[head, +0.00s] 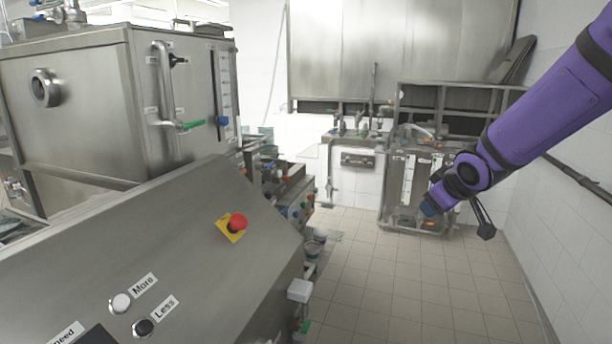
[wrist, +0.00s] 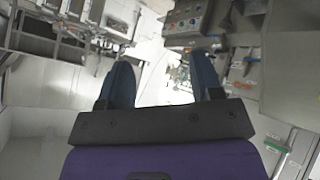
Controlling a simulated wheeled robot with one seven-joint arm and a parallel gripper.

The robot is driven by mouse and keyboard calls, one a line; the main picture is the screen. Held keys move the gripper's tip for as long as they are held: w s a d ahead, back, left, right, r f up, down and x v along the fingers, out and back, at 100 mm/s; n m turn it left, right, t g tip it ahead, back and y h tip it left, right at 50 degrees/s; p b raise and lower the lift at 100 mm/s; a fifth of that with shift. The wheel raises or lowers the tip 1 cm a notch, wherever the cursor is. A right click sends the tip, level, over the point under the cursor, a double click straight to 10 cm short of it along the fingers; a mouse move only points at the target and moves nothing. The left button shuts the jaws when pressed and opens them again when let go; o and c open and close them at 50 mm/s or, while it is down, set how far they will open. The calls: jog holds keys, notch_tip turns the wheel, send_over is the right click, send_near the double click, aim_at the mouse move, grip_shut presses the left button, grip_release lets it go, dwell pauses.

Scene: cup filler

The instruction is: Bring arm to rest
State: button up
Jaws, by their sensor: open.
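My purple arm comes in from the upper right in the head view, and my gripper (head: 426,209) hangs at its lower end, in front of the steel frame unit at the back. In the wrist view my gripper (wrist: 164,82) shows two blue fingers spread wide apart on a dark mount. Nothing is held between them. The fingers appear clear of the equipment around them, though the exact distance to the steel frame unit cannot be told.
A sloped steel control panel (head: 180,255) with a red emergency button (head: 237,222) fills the lower left. A large steel tank (head: 85,110) stands behind it. A steel frame unit (head: 385,190) stands at the back. The tiled floor (head: 400,290) is clear; a white wall (head: 575,220) bounds the right.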

jog(key=s+r+m+g, duration=0.1)
jog(key=s+r+m, duration=0.2)
jog(key=s, duration=1.2)
jog(key=s+d+r+m+g, duration=0.1)
jog(key=s+r, duration=0.5)
jog(key=s, duration=1)
jog(key=m+g, duration=0.1)
jog(key=m, duration=0.1)
jog(key=shift+m+g, duration=0.3)
jog(key=shift+m, duration=0.1)
jog(key=shift+c, duration=0.4)
